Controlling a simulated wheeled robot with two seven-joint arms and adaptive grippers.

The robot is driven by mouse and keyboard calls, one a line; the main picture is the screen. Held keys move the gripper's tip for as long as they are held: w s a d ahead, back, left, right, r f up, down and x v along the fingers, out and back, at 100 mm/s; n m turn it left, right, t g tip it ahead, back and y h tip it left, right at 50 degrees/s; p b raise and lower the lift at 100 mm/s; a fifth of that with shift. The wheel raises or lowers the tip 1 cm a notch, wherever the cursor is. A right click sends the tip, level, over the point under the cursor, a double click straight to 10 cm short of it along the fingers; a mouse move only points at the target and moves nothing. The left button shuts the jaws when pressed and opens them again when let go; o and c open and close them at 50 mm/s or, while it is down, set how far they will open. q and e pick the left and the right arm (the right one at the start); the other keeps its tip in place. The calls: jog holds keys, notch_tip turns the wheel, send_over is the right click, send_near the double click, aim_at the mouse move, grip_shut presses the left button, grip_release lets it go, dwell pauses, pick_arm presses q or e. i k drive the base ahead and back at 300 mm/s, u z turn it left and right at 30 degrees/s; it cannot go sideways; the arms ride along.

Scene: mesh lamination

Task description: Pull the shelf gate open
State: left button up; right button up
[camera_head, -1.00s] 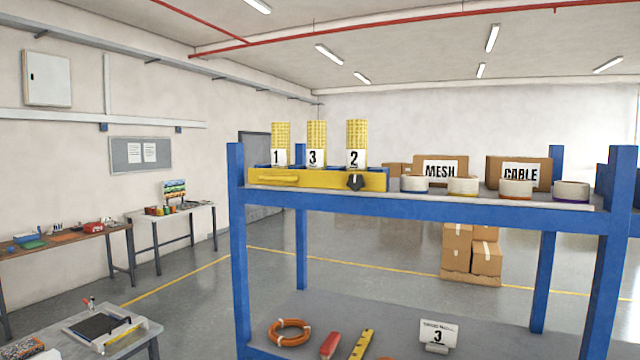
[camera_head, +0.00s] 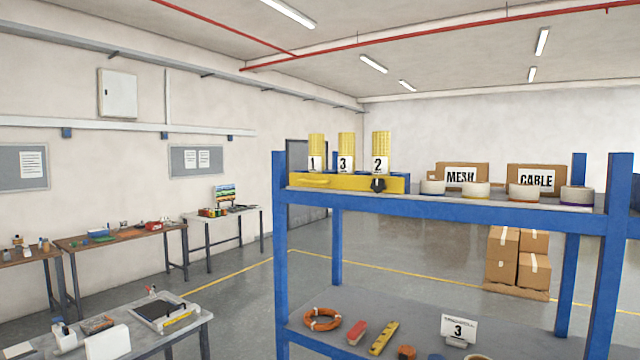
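The shelf gate (camera_head: 345,183) is a yellow bar along the front left of the blue shelf's (camera_head: 450,210) upper level. The gate stands across the front of three yellow mesh rolls with number cards: roll 1 (camera_head: 316,143), roll 3 (camera_head: 346,143) and roll 2 (camera_head: 381,143). The gate appears closed.
Several white tape rolls (camera_head: 476,189) line the upper shelf's front, before the MESH box (camera_head: 461,176) and CABLE box (camera_head: 536,178). The lower shelf holds an orange ring (camera_head: 322,320) and tools. A grey worktable (camera_head: 185,325) stands left of the shelf.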

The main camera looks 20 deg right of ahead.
aim_at(395, 185)
jog(key=z, duration=0.85)
jog(key=i, duration=0.25)
jog(key=u, duration=0.05)
